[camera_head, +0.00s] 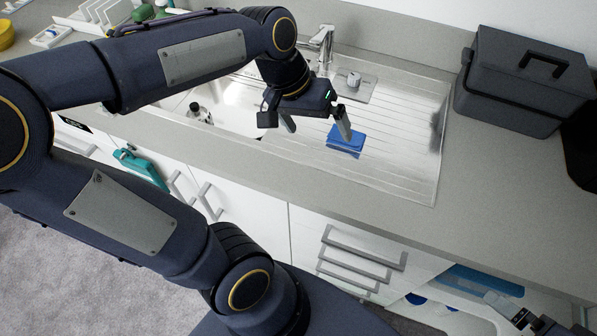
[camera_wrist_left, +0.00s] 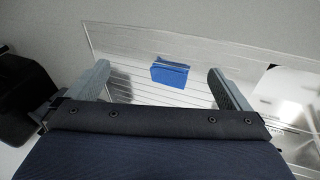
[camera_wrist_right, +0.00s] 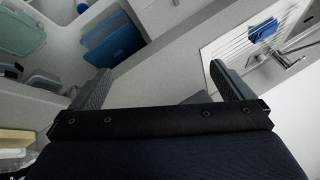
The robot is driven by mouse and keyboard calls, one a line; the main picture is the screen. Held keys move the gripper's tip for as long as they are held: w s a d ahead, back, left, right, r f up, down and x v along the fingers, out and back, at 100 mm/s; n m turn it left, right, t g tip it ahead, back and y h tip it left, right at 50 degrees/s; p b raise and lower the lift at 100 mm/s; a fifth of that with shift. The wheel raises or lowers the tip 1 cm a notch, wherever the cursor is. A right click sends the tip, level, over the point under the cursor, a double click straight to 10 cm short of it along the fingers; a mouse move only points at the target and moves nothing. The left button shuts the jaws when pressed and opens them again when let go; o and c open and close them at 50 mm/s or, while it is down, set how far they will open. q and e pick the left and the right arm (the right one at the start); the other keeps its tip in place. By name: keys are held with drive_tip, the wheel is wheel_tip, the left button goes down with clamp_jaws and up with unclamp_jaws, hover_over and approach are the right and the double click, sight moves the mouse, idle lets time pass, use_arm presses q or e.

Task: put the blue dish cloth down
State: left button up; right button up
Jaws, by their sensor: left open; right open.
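The blue dish cloth (camera_head: 346,141) lies folded on the ribbed drainboard of the steel sink (camera_head: 400,150). It also shows in the left wrist view (camera_wrist_left: 170,73) and, small, in the right wrist view (camera_wrist_right: 263,30). My left gripper (camera_head: 317,124) is open above the drainboard. In the head view one finger overlaps the cloth; in the left wrist view the cloth is beyond the fingertips, between their lines, with nothing gripped. My right gripper (camera_wrist_right: 160,72) is open and empty, in front of the counter. It is partly visible at the lower right of the head view (camera_head: 507,308).
The faucet (camera_head: 323,42) stands behind the sink. A dark toolbox (camera_head: 525,85) is on the counter to the right. A teal item (camera_head: 140,165) hangs at the cabinet front. An open compartment at lower right holds blue containers (camera_head: 480,280). The front counter strip is clear.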

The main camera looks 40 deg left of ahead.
use_arm(q)
drive_tip(key=s+d+f+t, duration=0.2)
drive_tip(key=s+d+f, duration=0.1)
drive_tip(key=s, duration=0.7)
drive_tip(key=shift+s+d+f+m+t, duration=0.15)
drive_tip(key=shift+s+d+m+t, duration=0.15)
drive_tip(key=shift+t, duration=0.1)
